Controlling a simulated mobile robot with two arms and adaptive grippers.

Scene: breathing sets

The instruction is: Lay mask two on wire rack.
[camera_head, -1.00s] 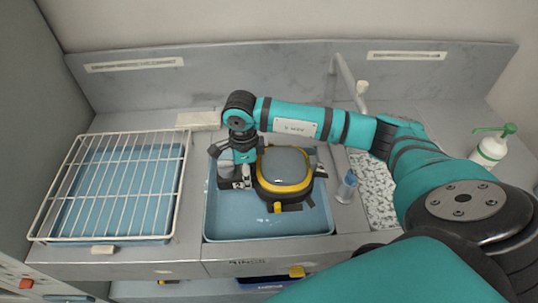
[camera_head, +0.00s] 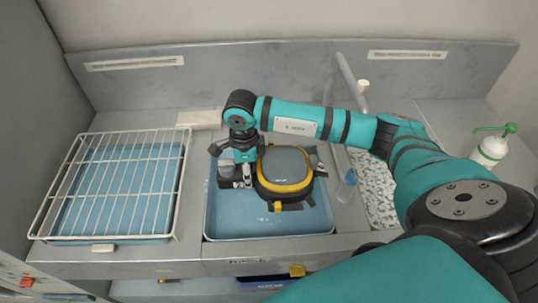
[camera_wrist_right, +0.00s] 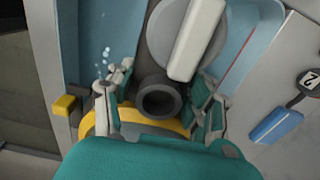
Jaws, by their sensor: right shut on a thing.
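The mask (camera_head: 285,168), with a grey visor, yellow rim and dark straps, lies in the blue basin (camera_head: 215,226). I cannot read a number on it. My right gripper (camera_head: 238,178) points down at the mask's left side. In the right wrist view its teal fingers (camera_wrist_right: 158,98) are shut on the mask's dark round port (camera_wrist_right: 160,100), with the yellow rim (camera_wrist_right: 165,125) behind. The mask looks still down in the basin. The white wire rack (camera_head: 122,185) stands on the left, over a blue tray, and is empty. My left gripper is out of view.
A soap bottle (camera_head: 490,147) stands far right. My right arm spans the counter.

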